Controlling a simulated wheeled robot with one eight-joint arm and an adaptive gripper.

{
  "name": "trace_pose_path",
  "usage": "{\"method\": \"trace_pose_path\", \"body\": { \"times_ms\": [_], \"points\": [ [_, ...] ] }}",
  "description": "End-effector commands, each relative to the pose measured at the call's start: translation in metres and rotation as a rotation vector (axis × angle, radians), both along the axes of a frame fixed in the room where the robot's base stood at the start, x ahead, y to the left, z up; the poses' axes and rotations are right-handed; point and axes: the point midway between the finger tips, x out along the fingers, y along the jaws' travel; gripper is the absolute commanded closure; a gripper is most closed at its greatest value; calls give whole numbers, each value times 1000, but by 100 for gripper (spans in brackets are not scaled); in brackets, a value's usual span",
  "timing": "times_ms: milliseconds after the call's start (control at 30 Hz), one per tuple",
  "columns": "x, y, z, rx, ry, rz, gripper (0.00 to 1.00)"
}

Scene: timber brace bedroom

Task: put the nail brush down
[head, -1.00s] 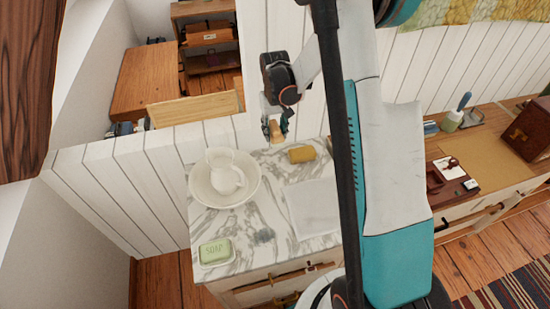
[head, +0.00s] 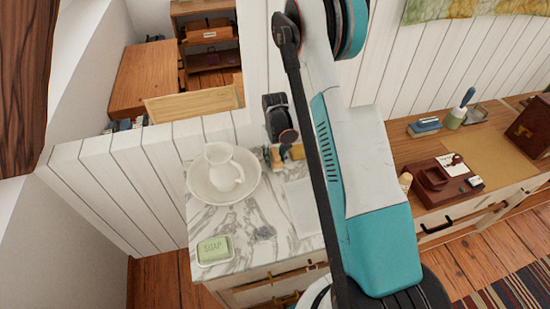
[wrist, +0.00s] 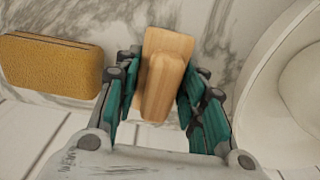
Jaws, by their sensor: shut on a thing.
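The nail brush (wrist: 165,75) is a pale wooden block with a raised grip. In the wrist view it sits between the teal fingers of my gripper (wrist: 162,100), which is shut on it. Marble lies behind it; I cannot tell whether the brush touches the surface. In the head view my gripper (head: 276,156) is at the back of the marble washstand top (head: 222,222), right of the white basin. The brush is small and partly hidden there.
A yellow sponge (wrist: 50,65) lies close to the brush. The white basin (head: 197,187) holds a pitcher (head: 222,165). A green soap (head: 213,248) in a dish is at the front left. A white cloth (head: 300,205) lies right. The front middle marble has free room.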

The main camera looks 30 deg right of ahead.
Motion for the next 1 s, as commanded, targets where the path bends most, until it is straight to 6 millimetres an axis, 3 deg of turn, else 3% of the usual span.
{"method": "trace_pose_path", "body": {
  "times_ms": [400, 433, 500, 867, 1000],
  "points": [
    [0, 0, -7, 0, 0, 0, 97],
    [0, 0, -6, 0, 0, 0, 56],
    [0, 0, -5, 0, 0, 0, 43],
    [0, 0, -4, 0, 0, 0, 43],
    [0, 0, 7, 0, 0, 0, 43]
  ]
}}
